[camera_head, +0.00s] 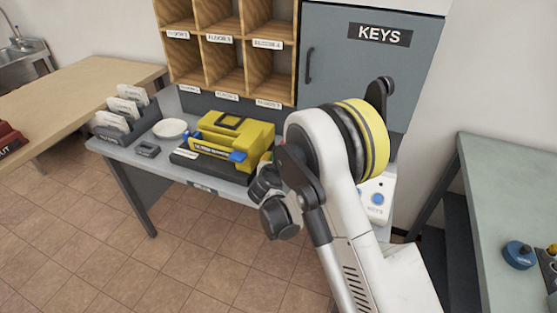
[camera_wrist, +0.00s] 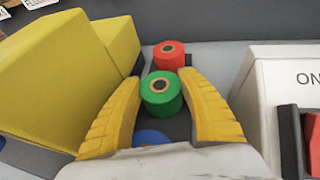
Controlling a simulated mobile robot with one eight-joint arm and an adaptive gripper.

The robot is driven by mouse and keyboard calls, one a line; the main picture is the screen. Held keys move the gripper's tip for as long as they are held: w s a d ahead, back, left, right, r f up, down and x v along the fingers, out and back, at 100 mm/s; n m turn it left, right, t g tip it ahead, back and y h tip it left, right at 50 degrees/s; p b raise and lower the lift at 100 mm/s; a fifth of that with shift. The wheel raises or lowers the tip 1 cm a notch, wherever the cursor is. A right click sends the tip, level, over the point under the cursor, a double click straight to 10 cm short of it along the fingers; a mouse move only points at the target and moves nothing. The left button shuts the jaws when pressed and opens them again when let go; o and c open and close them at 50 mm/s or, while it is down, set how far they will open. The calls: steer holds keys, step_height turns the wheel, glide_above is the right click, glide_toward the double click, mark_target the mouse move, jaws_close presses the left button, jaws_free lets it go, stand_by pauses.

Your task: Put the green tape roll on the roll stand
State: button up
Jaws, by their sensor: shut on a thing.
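The green tape roll (camera_wrist: 160,97) stands upright between the two yellow fingers of my gripper (camera_wrist: 158,77) in the wrist view. The fingers are shut on it from both sides. A red roll (camera_wrist: 168,56) stands just behind it, and part of a blue roll (camera_wrist: 151,138) shows in front. A dark strip lies beneath the rolls. In the head view, my arm mostly hides the gripper and the green roll. I cannot clearly identify the roll stand in either view.
A yellow machine (camera_head: 232,134) stands left of my gripper on the grey desk (camera_head: 235,188). A white box (camera_head: 376,197) with blue buttons is to the right. Wooden pigeonholes and a KEYS cabinet (camera_head: 352,70) rise behind. A blue round object (camera_head: 519,255) sits on the right-hand table (camera_head: 510,185).

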steer(key=shift+f, duration=0.15)
steer(key=o, duration=1.1)
